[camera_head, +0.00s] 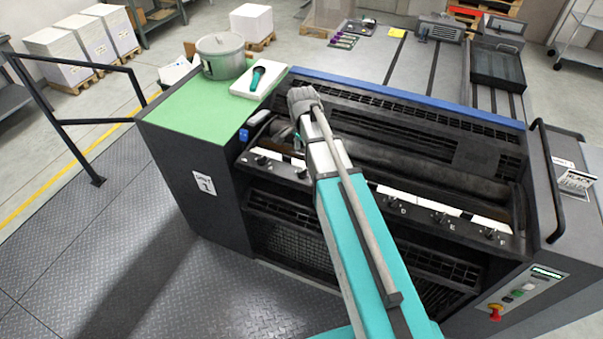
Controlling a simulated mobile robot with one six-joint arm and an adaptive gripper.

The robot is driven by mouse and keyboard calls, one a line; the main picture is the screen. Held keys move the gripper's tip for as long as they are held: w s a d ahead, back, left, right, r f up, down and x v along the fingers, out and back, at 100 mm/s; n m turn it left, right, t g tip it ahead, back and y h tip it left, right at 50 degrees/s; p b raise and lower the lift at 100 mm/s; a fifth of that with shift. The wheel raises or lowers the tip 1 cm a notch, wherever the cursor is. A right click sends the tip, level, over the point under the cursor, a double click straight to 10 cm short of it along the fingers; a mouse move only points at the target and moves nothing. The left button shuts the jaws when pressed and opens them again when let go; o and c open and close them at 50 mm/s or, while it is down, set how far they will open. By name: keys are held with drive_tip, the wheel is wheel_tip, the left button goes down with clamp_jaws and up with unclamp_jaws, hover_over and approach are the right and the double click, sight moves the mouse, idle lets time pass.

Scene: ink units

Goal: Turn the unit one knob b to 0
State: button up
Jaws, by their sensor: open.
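Unit one, with its "UNIT 1" label (204,183), is the dark press unit across the middle of the view. A row of small dark knobs runs along its front ledge. Knob b (301,173) seems to be the second from the left, just left of my arm; its pointer setting is too small to read. My gripper (299,138) is mostly hidden behind my wrist and arm, above the ink rollers behind knob b. It is open, and I see no contact with the knob.
A green mat (190,125) with a steel pot (222,56) and a white tray (258,80) lies at the left. Knobs D (404,207), E and F sit right of my arm. A black handrail (60,120) stands at the left; the front floor is clear.

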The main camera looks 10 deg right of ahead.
sight(302, 170)
drive_tip(key=shift+f+b, duration=4.6)
drive_tip(key=shift+f, duration=0.3)
clamp_jaws()
